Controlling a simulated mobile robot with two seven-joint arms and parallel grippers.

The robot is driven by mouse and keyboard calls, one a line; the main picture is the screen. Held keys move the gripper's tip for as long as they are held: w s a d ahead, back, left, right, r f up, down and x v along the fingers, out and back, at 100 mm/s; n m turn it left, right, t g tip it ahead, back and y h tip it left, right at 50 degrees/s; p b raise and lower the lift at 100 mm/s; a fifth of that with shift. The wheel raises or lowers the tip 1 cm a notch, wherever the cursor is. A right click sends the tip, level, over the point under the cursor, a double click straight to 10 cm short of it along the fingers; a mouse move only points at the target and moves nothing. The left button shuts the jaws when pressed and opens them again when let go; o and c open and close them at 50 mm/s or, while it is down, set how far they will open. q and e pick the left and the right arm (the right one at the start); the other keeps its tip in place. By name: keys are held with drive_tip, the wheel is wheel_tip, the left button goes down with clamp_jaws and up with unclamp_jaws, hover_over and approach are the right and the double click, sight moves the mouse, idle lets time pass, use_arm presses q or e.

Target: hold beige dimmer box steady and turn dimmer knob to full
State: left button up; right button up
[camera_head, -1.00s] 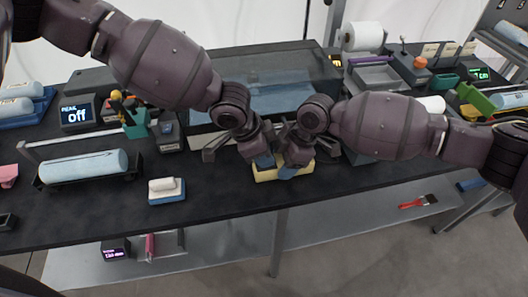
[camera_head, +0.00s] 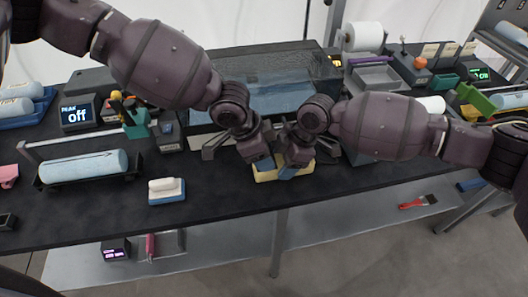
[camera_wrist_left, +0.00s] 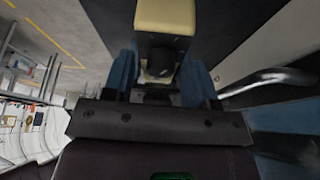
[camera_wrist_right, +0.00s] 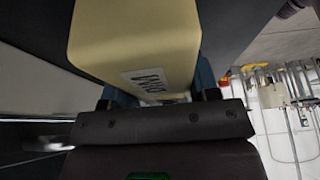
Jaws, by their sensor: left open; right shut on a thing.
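The beige dimmer box (camera_head: 266,176) sits near the front middle of the dark table, partly hidden by my grippers. It fills the upper middle of the right wrist view (camera_wrist_right: 135,40), with a small printed label on it. My right gripper (camera_head: 292,170) is shut on the beige box, a finger on each side. My left gripper (camera_head: 262,164) is open at the box. In the left wrist view, the dark dimmer knob (camera_wrist_left: 160,64) stands out from the box between the two blue fingers. I cannot tell whether they touch it.
A display (camera_head: 77,115) at the back left reads "off". A glass-sided tank (camera_head: 270,85) stands behind my grippers. A white block on a blue base (camera_head: 167,190) lies left of the box. The table front between it and the box is clear.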

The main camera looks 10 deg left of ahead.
use_arm(q)
drive_tip(key=w+v, duration=0.1)
drive_tip(key=v, duration=1)
drive_tip(key=shift+s+a+r, duration=0.2)
drive_tip(key=shift+s+r, duration=0.2)
drive_tip(key=shift+s, duration=0.1)
drive_tip(key=shift+f, duration=0.1)
drive_tip(key=d+f+n, duration=0.1)
drive_tip(key=f, duration=0.2)
drive_tip(key=d+f+n+t, duration=0.1)
drive_tip(key=d+f+n, duration=0.1)
drive_tip(key=f, duration=0.2)
drive_tip(key=d+f+n, duration=0.1)
drive_tip(key=f, duration=0.3)
drive_tip(key=shift+w+d+n+t+y, duration=0.25)
drive_tip(key=shift+w+n+t+y, duration=0.05)
drive_tip(key=shift+w+y, duration=0.1)
